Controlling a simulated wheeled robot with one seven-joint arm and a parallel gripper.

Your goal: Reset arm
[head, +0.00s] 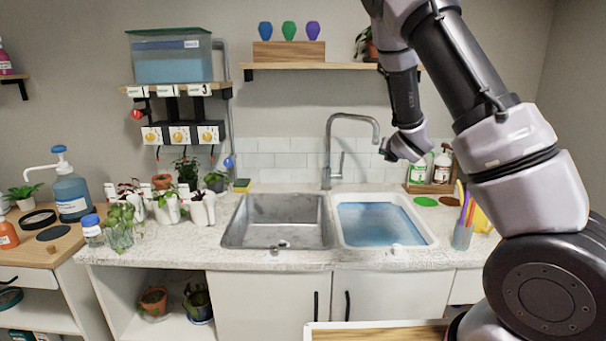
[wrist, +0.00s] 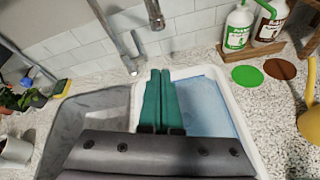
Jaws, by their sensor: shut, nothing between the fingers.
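My arm rises from the right of the head view and bends over, its wrist hanging above the right basin. My gripper (wrist: 160,72) shows in the wrist view as two green fingers lying side by side, shut with nothing between them. It is over the counter's sinks and touches nothing that I can see. In the head view the fingers cannot be made out beyond the wrist.
Below are a grey metal sink (head: 244,238) and a white basin (head: 424,241) with blue water (head: 375,222). A tall faucet (head: 328,160) stands close left of my wrist. Soap bottles (head: 442,166) stand behind right; a wall shelf (head: 300,66) hangs above.

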